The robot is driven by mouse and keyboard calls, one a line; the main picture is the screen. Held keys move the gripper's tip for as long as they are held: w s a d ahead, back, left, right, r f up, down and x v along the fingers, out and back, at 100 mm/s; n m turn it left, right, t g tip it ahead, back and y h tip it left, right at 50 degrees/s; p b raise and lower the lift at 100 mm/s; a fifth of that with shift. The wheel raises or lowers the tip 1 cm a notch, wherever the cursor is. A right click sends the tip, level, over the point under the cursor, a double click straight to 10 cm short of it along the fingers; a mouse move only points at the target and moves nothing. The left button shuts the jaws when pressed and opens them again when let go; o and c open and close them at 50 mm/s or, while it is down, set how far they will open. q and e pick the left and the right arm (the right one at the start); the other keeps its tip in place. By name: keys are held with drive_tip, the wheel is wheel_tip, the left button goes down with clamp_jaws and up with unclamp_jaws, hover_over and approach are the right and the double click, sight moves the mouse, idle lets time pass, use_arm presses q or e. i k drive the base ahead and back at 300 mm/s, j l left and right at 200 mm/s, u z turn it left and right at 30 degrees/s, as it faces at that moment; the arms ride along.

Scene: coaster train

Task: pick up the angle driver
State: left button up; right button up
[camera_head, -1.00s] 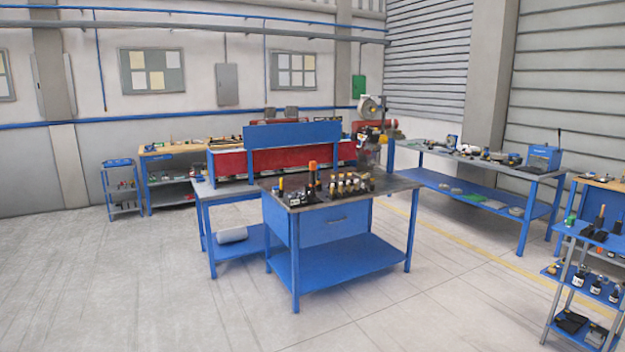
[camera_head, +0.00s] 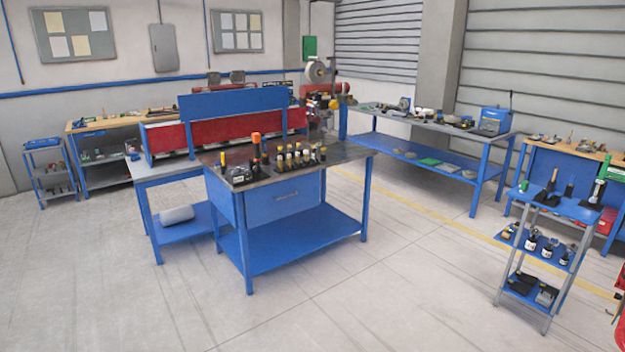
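I cannot single out the angle driver with certainty; the tools in view are too small to tell apart. A blue workbench with a dark top (camera_head: 345,153) stands in the middle of the head view. On its top are a tool with an orange top (camera_head: 256,140), a dark object (camera_head: 241,174) at the front left corner, and several small dark and pale-topped tools (camera_head: 300,160). Neither of my grippers is in view.
A blue and grey shelf cart (camera_head: 565,208) with tools stands at the right. A long blue bench (camera_head: 430,133) runs along the back right. Another bench (camera_head: 165,172) adjoins the middle one behind. The floor (camera_head: 400,300) in front is clear.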

sight(256, 137)
drive_tip(key=i+z, duration=0.2)
drive_tip(key=i, duration=2.1)
